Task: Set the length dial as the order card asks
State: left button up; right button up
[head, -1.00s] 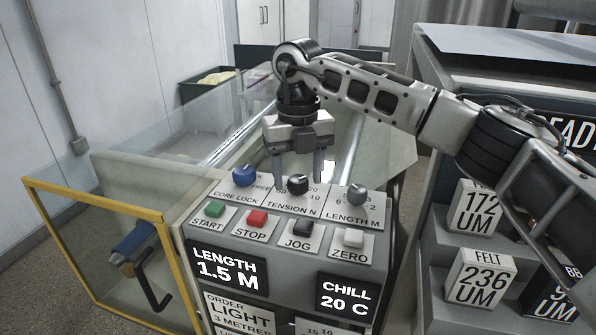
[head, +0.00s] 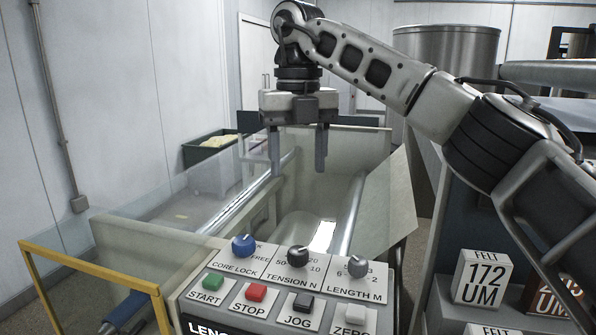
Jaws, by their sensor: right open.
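My right gripper (head: 298,168) is open and empty, pointing down above and behind the panel, apart from the knobs. The length display (head: 207,329) is almost wholly cut off at the bottom edge. The order card is out of view. My left gripper is not in view.
Green START (head: 213,282), red STOP (head: 257,292), black JOG (head: 304,302) and white ZERO (head: 355,314) buttons lie just in front of the knobs. A clear guard with a yellow frame (head: 90,267) stands at left. Felt boxes (head: 483,277) stand on a shelf at right.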

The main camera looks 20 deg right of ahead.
aim_at(358, 267)
jog(key=k, duration=1)
